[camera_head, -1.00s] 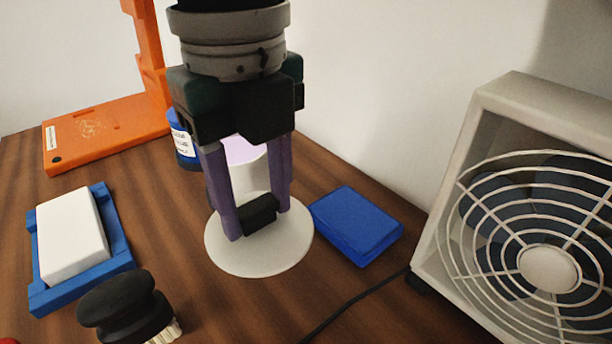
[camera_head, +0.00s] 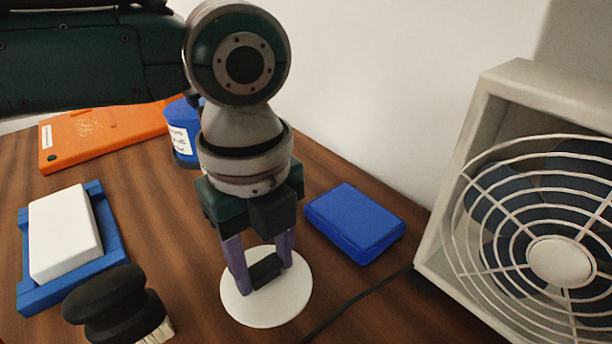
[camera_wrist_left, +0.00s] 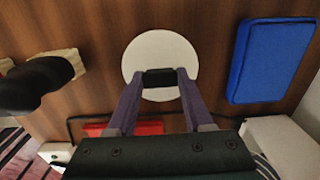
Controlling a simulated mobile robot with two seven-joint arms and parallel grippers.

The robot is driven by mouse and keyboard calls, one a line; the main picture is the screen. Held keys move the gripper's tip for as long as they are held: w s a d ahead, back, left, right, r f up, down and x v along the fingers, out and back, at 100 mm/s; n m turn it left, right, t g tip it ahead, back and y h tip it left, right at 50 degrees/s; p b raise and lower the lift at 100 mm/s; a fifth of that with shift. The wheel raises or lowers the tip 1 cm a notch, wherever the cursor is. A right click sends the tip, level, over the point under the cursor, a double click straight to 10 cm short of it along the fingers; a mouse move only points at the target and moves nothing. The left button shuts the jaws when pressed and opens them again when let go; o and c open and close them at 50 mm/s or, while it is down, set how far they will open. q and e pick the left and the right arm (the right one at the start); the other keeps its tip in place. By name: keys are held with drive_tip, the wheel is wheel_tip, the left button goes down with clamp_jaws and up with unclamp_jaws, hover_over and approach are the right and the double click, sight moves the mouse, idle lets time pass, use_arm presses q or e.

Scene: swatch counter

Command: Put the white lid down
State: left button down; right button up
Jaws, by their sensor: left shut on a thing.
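The white lid (camera_head: 245,308) is a flat round disc with a black block-shaped knob (camera_head: 266,269). My left gripper (camera_head: 264,276) points down with its two purple fingers shut on that knob. The lid is level, low over or on the wooden counter; I cannot tell whether it touches. In the left wrist view the lid (camera_wrist_left: 160,48) shows beyond my left gripper (camera_wrist_left: 160,78), with bare wood around it. My right gripper is not in view.
A blue box (camera_head: 355,222) lies right of the lid, and a fan (camera_head: 545,230) stands further right with a cable. A black-handled brush (camera_head: 115,305) and a white block (camera_head: 63,235) on a blue tray (camera_head: 112,245) are left. A blue labelled container (camera_head: 183,130) and orange stand (camera_head: 100,135) are behind.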

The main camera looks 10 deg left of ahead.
sight(264, 266)
use_arm(q)
drive_tip(key=shift+c, duration=1.5)
unclamp_jaws()
use_arm(e)
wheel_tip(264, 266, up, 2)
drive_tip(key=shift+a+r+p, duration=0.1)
drive_tip(key=shift+p, duration=1)
use_arm(q)
wheel_tip(264, 266, up, 12)
drive_tip(key=shift+r, duration=0.15)
